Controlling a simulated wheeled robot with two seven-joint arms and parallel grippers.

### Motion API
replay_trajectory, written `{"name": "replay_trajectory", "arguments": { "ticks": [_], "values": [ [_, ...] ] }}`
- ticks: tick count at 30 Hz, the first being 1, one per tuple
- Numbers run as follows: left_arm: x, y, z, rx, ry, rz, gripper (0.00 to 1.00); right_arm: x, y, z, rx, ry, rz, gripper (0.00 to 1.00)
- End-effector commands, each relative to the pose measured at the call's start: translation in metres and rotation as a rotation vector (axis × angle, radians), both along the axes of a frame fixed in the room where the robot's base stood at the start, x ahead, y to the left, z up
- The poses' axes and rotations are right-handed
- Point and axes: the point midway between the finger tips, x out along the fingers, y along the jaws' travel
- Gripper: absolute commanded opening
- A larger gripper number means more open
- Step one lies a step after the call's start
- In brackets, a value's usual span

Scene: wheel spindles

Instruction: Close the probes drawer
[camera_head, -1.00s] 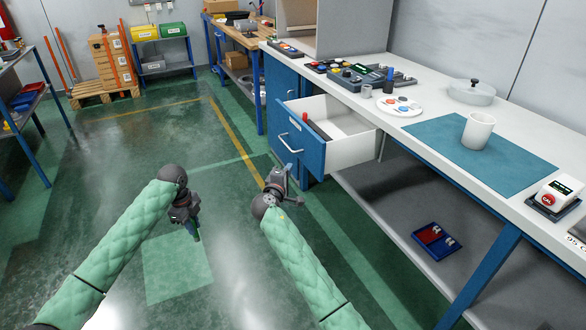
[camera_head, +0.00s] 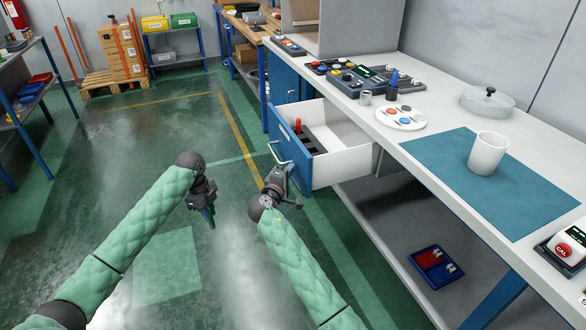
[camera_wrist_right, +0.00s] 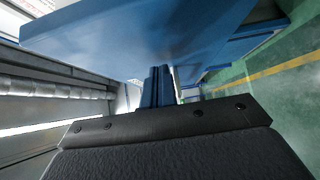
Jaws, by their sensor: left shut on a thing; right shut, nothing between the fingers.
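The drawer (camera_head: 340,167) stands open from the cabinet under the workbench, its blue front (camera_head: 295,155) and bar handle (camera_head: 278,153) facing left. Inside it are a dark slotted insert (camera_head: 314,141) and a red upright piece (camera_head: 298,126). My right gripper (camera_head: 285,172) is shut and empty, close to the lower part of the drawer front; contact cannot be told. In the right wrist view its shut fingers (camera_wrist_right: 157,85) point at the large blue panel (camera_wrist_right: 130,40). My left gripper (camera_head: 206,202) is shut on a small dark, greenish thing (camera_head: 209,217), mostly hidden, above the floor.
The workbench (camera_head: 420,140) carries a blue mat (camera_head: 500,190), a white cup (camera_head: 487,153), a round plate (camera_head: 401,118) and several devices. A red and blue tray (camera_head: 436,266) lies on the lower shelf. The floor left of the drawer is clear.

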Motion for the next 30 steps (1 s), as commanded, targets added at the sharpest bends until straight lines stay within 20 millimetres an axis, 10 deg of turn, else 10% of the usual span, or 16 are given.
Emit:
{"name": "replay_trajectory", "arguments": {
  "ticks": [20,30],
  "values": [
    [0.0,0.0,0.0,0.0,0.0,0.0,0.0,-0.002,0.0,0.0,0.0,-0.001,0.0,0.0],
    [0.0,0.0,-0.001,0.0,0.0,0.0,0.0,0.01,-0.036,0.0,-0.001,0.0,-0.001,0.0]
  ]
}}
